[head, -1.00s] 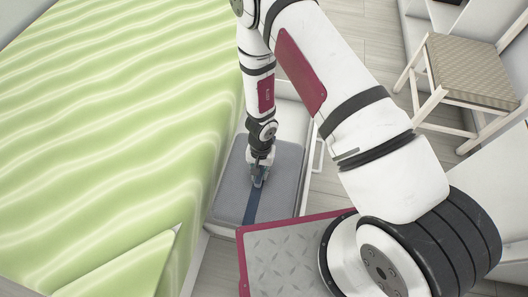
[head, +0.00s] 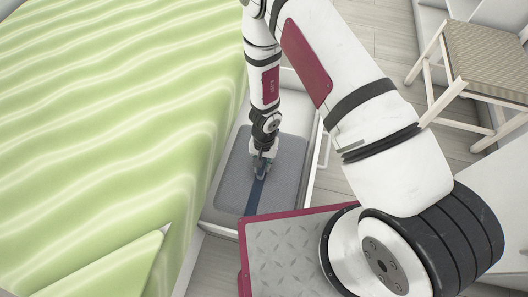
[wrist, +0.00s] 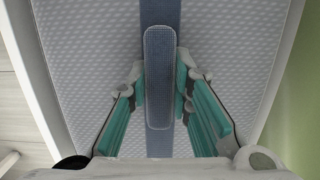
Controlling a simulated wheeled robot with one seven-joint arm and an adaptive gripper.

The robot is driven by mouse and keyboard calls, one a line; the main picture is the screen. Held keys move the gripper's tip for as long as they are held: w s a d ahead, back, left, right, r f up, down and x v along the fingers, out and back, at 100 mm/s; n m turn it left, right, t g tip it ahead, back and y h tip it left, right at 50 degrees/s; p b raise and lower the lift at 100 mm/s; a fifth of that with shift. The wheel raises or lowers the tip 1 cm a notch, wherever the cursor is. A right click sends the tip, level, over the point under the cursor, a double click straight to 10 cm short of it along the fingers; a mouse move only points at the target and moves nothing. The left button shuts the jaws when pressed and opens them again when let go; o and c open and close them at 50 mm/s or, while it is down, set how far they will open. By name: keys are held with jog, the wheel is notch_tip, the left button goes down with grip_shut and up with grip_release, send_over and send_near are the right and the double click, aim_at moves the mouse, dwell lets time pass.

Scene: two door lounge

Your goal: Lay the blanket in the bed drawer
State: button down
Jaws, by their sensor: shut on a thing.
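The blanket (head: 232,172) is a flat grey folded bundle with a dark blue band along it. In the head view it lies within the outline of the open, pale bed drawer (head: 314,178). My gripper (head: 261,173) is above the blanket, pointing down. In the wrist view, the blanket's dimpled grey surface (wrist: 95,45) fills most of the picture. There my gripper (wrist: 160,88) is shut on the raised blue tab (wrist: 160,60) of the band, one teal finger on each side. Whether the blanket's underside touches the drawer floor is hidden.
The bed (head: 110,120) with a green wavy cover stands close on the left of the drawer. A drawer handle (head: 325,152) shows on the right side. A chair (head: 485,65) with a woven seat stands at the upper right. Wooden floor lies between.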

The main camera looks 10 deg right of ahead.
notch_tip(320, 180, down, 12)
jog(key=b, duration=0.8)
jog(key=shift+f, duration=0.15)
jog(key=c, duration=1.4)
grip_release()
jog(key=shift+f, duration=0.1)
jog(key=shift+c, duration=0.2)
jog(key=r+p, duration=0.3)
jog(key=shift+w+d+r+p, duration=0.15)
jog(key=shift+w+p, duration=0.1)
jog(key=shift+p, duration=0.15)
jog(key=r+p, duration=0.1)
jog(key=r, duration=0.2)
jog(key=w+r+p, duration=0.1)
jog(key=r+p, duration=0.1)
jog(key=r, duration=0.1)
jog(key=r+p, duration=0.1)
jog(key=r, duration=0.1)
jog(key=shift+w+d+r+p, duration=0.15)
jog(key=shift+d+r+p, duration=0.1)
jog(key=shift+r+p, duration=0.15)
